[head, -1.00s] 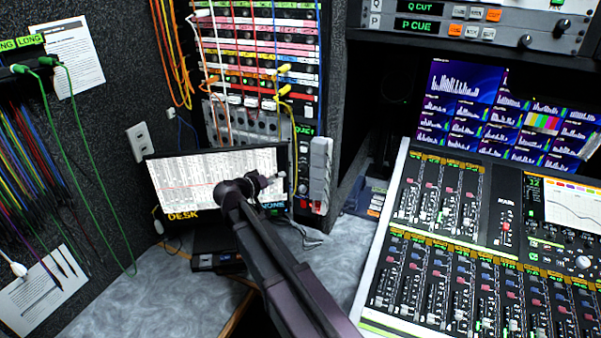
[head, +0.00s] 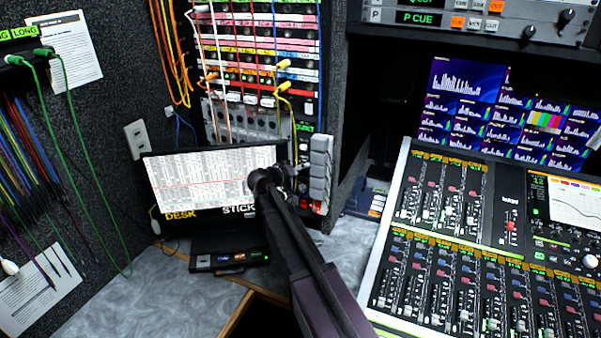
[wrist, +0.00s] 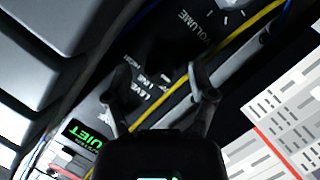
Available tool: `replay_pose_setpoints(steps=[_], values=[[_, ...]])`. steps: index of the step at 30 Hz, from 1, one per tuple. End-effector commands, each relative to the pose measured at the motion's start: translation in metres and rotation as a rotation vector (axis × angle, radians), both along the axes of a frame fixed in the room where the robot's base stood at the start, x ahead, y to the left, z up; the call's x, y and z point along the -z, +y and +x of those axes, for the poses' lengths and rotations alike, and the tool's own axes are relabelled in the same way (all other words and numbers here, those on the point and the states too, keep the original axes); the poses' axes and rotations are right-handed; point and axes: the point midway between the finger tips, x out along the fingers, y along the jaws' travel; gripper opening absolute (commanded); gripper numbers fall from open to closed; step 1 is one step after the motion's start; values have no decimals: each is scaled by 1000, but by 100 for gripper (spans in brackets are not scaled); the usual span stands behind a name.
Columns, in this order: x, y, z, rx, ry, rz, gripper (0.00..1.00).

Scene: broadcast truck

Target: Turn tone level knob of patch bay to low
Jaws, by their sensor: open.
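The patch bay (head: 262,74) is a rack of white, pink, yellow and red rows at the upper middle of the head view. A narrow black panel with a green lit display (head: 304,127) runs down its lower right side. My gripper (head: 292,178) is in front of that panel's lower part, its fingers small in this view. In the wrist view my gripper (wrist: 152,82) is open, its two fingers spread over a black panel. White lettering there reads LEVEL and LINE (wrist: 143,84), with VOLUME farther up. I cannot clearly make out the tone level knob.
A monitor (head: 200,180) stands left of my gripper. Large grey buttons (head: 320,165) sit just to its right. A yellow cable (head: 291,115) hangs down past the panel and crosses the wrist view. A mixing console (head: 480,240) fills the right side.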

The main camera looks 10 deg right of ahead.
Motion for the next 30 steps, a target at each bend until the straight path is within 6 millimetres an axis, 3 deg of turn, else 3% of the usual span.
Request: replay_pose_setpoints(steps=[12, 18, 20, 30], values=[[1, -4, 3, -1, 0, 1, 73], [1, -4, 3, 0, 0, 0, 13], [1, -4, 3, 0, 0, 0, 0], [2, -4, 3, 0, 10, -14, 0]])
